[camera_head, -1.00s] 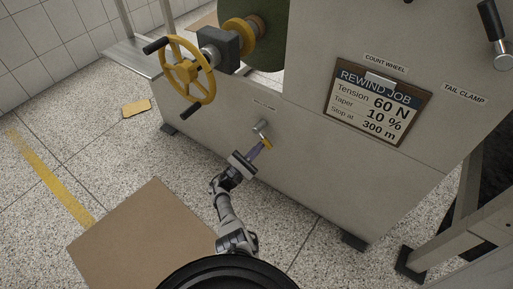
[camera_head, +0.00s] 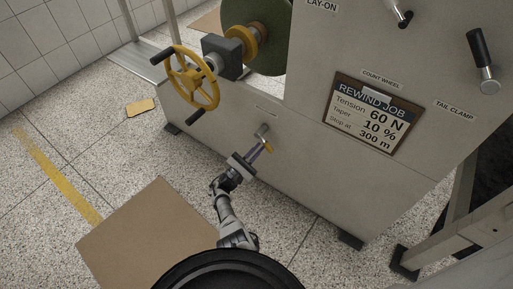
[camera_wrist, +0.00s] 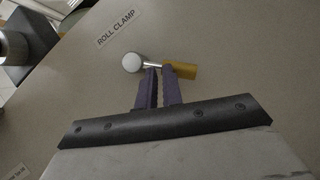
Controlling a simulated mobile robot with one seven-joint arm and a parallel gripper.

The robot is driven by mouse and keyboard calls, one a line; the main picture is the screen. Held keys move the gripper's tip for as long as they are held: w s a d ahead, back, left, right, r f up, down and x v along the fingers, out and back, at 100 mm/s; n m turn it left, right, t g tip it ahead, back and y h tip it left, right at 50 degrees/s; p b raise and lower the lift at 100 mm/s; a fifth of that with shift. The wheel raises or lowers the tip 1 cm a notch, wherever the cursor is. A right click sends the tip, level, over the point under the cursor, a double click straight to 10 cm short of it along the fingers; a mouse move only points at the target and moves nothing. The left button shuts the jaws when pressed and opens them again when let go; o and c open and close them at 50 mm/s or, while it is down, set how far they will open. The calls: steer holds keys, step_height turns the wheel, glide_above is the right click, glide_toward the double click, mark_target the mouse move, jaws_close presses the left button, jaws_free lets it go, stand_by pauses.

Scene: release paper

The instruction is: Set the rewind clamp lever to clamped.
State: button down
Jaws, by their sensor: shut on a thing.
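The clamp lever sits low on the machine's grey panel, with a round metal hub (camera_head: 262,129) and a yellow grip (camera_head: 267,147). In the wrist view its pale round hub (camera_wrist: 132,62) is at left, a thin metal rod runs right, and the yellow grip (camera_wrist: 181,70) is at the right end. The label ROLL CLAMP (camera_wrist: 116,28) is above it. My gripper (camera_head: 258,150) is at the lever. In the wrist view its purple fingers (camera_wrist: 160,70) are closed on the rod between hub and yellow grip; the fingertips partly hide the rod.
A yellow handwheel (camera_head: 193,79) juts out at upper left. A clipboard (camera_head: 375,112) hangs on the panel, with the TAIL CLAMP lever (camera_head: 482,60) at upper right. A brown board (camera_head: 145,240) lies on the floor at lower left. Open speckled floor surrounds it.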

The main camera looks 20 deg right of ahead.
mark_target(261, 128)
step_height(261, 128, up, 17)
steer(key=d+m+g+h+p, duration=0.1)
steer(key=p, duration=1)
steer(key=shift+w+r, duration=0.2)
steer(key=shift+w, duration=0.15)
